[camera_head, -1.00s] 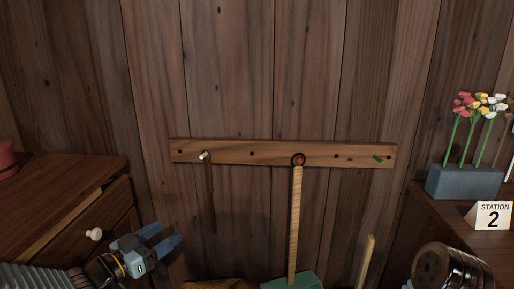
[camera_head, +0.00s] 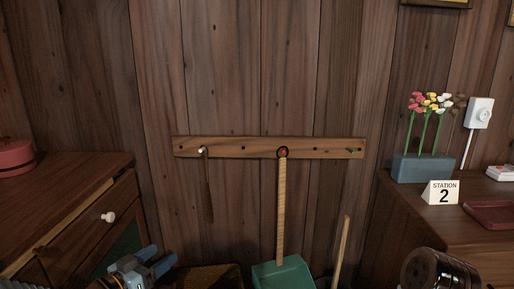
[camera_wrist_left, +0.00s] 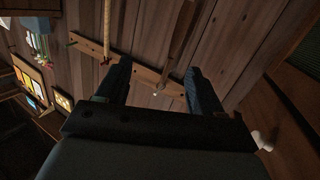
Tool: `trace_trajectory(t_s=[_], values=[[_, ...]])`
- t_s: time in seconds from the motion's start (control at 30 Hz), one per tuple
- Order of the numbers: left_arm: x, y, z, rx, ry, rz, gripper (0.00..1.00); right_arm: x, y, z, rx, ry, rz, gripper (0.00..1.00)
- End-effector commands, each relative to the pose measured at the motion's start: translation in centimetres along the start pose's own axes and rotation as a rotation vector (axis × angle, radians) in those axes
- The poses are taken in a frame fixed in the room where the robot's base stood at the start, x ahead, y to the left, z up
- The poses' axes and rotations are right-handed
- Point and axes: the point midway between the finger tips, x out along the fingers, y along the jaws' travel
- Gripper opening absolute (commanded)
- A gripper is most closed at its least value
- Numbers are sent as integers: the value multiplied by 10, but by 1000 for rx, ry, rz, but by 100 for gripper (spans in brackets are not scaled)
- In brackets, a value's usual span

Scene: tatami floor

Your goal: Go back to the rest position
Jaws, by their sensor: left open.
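My left gripper (camera_head: 158,262) is low at the left in the head view, with its two blue-grey fingers apart and nothing between them. The left wrist view also shows the open fingers (camera_wrist_left: 160,88), with the peg rail (camera_wrist_left: 143,71) beyond them. In the head view the peg rail (camera_head: 225,148) is on the wood wall. A wooden-handled green dustpan (camera_head: 283,274) hangs upright from it by a red-ringed hole. A dark strap or stick (camera_head: 209,190) hangs from the white peg. My right gripper is not in view; a dark rounded metal part shows at the lower right.
A wooden cabinet with a white knob (camera_head: 108,217) and a red pot (camera_head: 14,158) stands at left, close to the left gripper. A wooden stick (camera_head: 341,252) stands below the rail.

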Motion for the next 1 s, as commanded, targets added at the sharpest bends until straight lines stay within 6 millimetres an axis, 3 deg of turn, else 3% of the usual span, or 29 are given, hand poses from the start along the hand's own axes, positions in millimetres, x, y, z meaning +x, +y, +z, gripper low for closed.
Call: trace_trajectory(t_s=[0.27, 0.37, 0.5, 0.57, 0.6, 0.73, 0.83, 1.0], values=[[20, 7, 72, -156, -169, -80, 67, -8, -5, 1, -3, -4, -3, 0], [24, 15, 112, -231, -272, -118, 67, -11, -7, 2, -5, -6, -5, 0], [19, 41, 182, -352, -472, -171, 67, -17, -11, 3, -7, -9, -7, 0], [10, 60, 219, -413, -591, -193, 67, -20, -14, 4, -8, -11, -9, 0], [1, 76, 245, -456, -682, -207, 67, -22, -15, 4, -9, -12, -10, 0], [-42, 130, 312, -574, -965, -240, 67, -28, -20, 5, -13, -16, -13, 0], [-72, 162, 341, -633, -1125, -253, 67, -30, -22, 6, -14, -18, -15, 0], [-99, 188, 360, -680, -1253, -265, 67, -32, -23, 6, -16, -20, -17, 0]])
